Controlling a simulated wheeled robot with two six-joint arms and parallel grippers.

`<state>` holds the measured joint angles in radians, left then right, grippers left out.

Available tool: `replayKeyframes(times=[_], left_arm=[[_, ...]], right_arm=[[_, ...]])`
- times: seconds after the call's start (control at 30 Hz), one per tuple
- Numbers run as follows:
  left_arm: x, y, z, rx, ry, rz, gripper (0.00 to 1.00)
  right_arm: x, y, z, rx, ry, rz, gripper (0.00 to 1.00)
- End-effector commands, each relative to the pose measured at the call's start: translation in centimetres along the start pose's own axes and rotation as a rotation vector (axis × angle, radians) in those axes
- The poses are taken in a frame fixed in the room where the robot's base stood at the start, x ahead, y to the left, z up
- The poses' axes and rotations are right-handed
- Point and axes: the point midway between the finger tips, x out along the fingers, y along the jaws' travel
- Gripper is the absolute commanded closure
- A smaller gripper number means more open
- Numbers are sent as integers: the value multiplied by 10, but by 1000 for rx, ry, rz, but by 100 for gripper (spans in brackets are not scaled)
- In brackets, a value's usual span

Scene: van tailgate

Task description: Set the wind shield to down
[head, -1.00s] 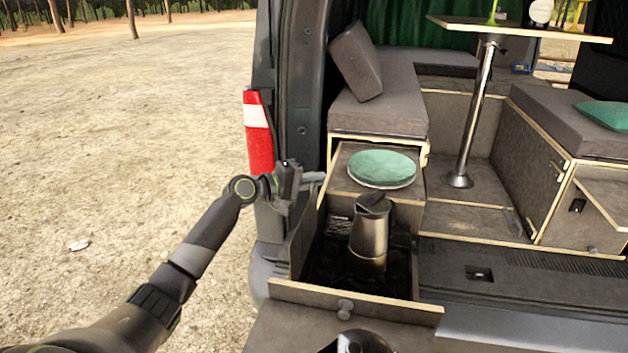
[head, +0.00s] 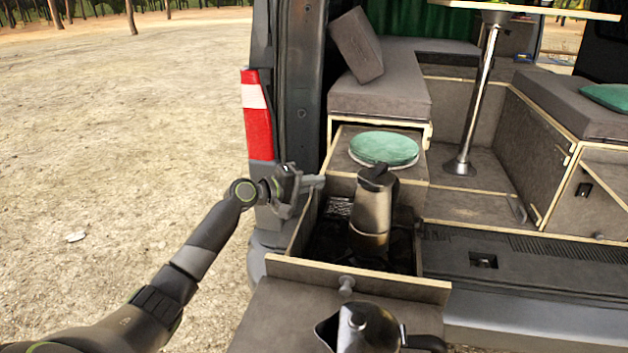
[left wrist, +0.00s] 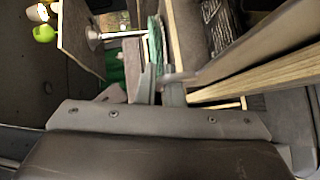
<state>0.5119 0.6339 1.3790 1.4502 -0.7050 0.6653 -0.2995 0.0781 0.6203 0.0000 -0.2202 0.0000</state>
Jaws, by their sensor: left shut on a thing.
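A pulled-out stove drawer (head: 360,278) stands at the van's rear with a steel moka pot (head: 371,215) upright on the dark stove in it. A thin grey panel, which I take for the wind shield (head: 303,226), runs along the drawer's left side. My left gripper (head: 314,182) is at the far end of that side, and its jaws are shut on the panel's edge. In the left wrist view the jaws (left wrist: 160,88) close beside the grey panel (left wrist: 245,45); the exact contact is partly hidden. My right gripper is in no view.
The van's tail light (head: 257,125) and rear pillar are close to my left arm. Open sandy ground lies left.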

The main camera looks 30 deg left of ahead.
Motion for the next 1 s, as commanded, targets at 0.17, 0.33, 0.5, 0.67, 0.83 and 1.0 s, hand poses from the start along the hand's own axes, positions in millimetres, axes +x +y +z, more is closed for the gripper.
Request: replayKeyframes(times=[0.17, 0.33, 0.5, 0.67, 0.83, 1.0], left_arm=[[1, -5, 0, -2, -1, -1, 100], [1, -5, 0, -3, -1, -1, 100], [1, -4, 0, -2, 0, 0, 84], [0, -4, 0, -1, 0, 0, 84], [-11, -6, 0, 1, 1, -1, 84], [-41, -8, -1, 4, 2, -5, 84]], right_arm=[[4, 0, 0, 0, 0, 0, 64], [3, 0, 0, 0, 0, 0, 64], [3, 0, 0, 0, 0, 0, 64], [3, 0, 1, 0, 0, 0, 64], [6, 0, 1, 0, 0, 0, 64], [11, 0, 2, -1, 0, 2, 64]])
